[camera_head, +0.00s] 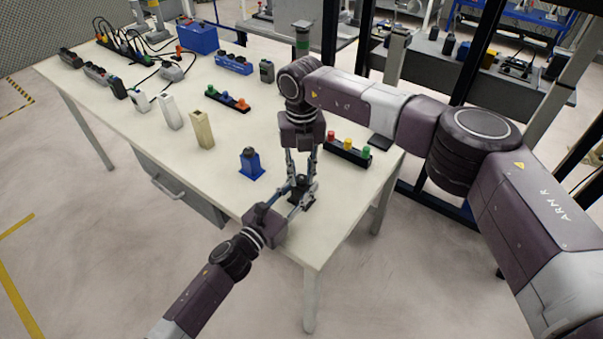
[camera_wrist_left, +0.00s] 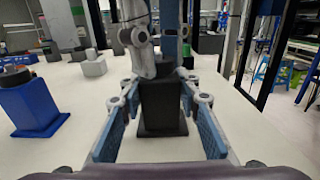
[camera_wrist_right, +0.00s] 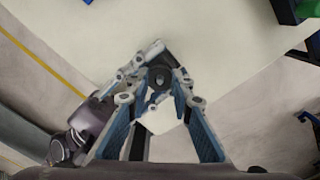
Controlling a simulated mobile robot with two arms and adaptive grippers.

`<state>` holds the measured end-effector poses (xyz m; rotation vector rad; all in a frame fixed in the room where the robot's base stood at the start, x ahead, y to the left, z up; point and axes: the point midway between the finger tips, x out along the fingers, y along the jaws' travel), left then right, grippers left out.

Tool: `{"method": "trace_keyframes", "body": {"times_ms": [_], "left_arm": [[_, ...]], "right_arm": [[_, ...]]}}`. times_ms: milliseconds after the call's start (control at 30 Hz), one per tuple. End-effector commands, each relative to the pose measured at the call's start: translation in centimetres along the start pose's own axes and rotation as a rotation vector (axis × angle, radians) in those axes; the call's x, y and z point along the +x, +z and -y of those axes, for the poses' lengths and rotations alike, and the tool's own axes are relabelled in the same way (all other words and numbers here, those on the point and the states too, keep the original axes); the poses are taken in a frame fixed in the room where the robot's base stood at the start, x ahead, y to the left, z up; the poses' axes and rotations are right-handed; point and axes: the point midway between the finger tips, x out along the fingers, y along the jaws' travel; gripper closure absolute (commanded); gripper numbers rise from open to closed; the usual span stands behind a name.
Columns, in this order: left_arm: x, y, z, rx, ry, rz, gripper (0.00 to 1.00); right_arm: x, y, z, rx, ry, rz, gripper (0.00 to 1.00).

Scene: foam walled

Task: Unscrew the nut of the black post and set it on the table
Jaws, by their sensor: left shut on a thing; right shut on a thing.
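The black post (camera_head: 301,196) stands upright near the table's front right corner, mostly covered by both grippers. In the left wrist view its dark block-like body (camera_wrist_left: 162,110) stands between the fingers of my left gripper (camera_head: 299,197), which comes in low from the side and is shut on it. My right gripper (camera_head: 302,180) reaches down from above with its fingers closed around the top of the post. In the right wrist view the dark round nut (camera_wrist_right: 160,77) sits between those fingertips. I cannot tell whether the nut is clear of the thread.
A blue post (camera_head: 251,166) with a dark top stands just left of the grippers. A black block with coloured knobs (camera_head: 348,151) lies to the right. A tan post (camera_head: 202,130) and a white post (camera_head: 169,113) stand farther left. The tabletop (camera_head: 235,190) is bare around the blue post.

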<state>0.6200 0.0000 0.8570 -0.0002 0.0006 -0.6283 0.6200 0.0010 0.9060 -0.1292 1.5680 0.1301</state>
Motion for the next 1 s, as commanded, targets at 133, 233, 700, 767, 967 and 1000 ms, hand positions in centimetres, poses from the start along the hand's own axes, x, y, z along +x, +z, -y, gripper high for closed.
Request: {"method": "trace_keyframes", "body": {"times_ms": [133,233,700,767,967,1000], "left_arm": [[0.03,0.09,0.01,0.0,0.0,0.002,1.0],[0.03,0.09,0.01,0.0,0.0,0.002,1.0],[0.02,0.09,0.0,0.0,0.0,0.002,1.0],[0.02,0.09,0.0,0.0,0.0,0.002,1.0],[0.02,0.09,0.0,0.0,0.0,0.002,1.0],[0.02,0.09,0.0,0.0,0.0,0.002,1.0]], "right_arm": [[-0.03,0.0,0.0,-0.124,0.0,0.0,1.0],[-0.03,0.0,0.02,-0.295,0.0,0.0,1.0],[-0.06,0.03,0.06,-0.8,-0.001,-0.001,1.0],[-0.07,0.03,0.06,-0.799,0.0,0.0,1.0],[-0.06,0.03,0.06,-0.801,-0.001,0.0,1.0],[-0.06,0.03,0.06,-0.801,-0.001,0.0,1.0]]}}
